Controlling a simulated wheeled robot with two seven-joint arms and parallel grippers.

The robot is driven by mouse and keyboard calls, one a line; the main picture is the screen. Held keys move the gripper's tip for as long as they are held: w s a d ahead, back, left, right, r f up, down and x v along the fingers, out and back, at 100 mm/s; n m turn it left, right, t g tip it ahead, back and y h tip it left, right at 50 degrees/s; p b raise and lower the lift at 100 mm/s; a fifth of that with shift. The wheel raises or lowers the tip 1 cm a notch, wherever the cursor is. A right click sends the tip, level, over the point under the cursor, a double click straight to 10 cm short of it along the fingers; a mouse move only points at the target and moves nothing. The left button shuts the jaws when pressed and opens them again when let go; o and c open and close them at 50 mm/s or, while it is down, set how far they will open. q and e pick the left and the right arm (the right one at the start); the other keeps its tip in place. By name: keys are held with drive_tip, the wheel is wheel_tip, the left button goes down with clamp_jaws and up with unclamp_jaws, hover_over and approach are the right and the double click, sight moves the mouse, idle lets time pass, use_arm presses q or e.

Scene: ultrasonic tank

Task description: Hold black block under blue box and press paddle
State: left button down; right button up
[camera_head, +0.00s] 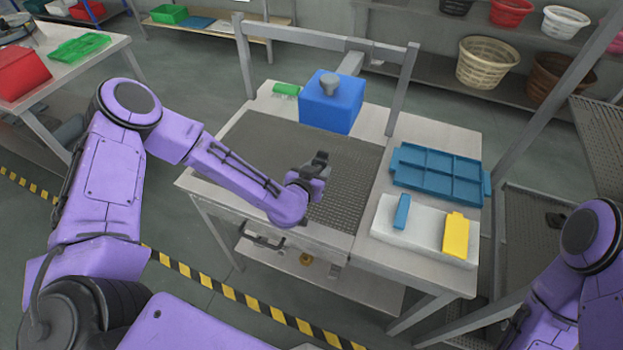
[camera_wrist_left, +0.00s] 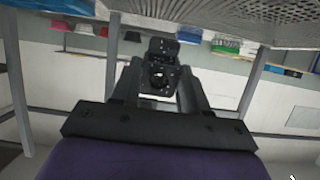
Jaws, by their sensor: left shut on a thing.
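The blue box (camera_head: 325,112) stands at the back of the table, with a grey round knob (camera_head: 329,83) on top. My left gripper (camera_head: 314,168) is over the dark mesh surface, in front of the blue box and apart from it. It is shut on a small black block (camera_head: 320,157), which also shows between the fingers in the left wrist view (camera_wrist_left: 161,72). A small green piece (camera_head: 287,89) lies left of the blue box; I cannot tell whether it is the paddle. My right gripper is out of view.
A grey metal frame (camera_head: 247,60) rises behind the box. Right of the mesh (camera_head: 262,140) lie a blue tray (camera_head: 438,168) and a white block (camera_head: 400,222) carrying blue and yellow pieces (camera_head: 456,236). The mesh around my left gripper is otherwise clear.

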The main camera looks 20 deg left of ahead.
sight(323, 158)
use_arm(q)
drive_tip(key=shift+w, duration=2.8)
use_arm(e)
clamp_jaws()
use_arm(q)
drive_tip(key=shift+r, duration=0.1)
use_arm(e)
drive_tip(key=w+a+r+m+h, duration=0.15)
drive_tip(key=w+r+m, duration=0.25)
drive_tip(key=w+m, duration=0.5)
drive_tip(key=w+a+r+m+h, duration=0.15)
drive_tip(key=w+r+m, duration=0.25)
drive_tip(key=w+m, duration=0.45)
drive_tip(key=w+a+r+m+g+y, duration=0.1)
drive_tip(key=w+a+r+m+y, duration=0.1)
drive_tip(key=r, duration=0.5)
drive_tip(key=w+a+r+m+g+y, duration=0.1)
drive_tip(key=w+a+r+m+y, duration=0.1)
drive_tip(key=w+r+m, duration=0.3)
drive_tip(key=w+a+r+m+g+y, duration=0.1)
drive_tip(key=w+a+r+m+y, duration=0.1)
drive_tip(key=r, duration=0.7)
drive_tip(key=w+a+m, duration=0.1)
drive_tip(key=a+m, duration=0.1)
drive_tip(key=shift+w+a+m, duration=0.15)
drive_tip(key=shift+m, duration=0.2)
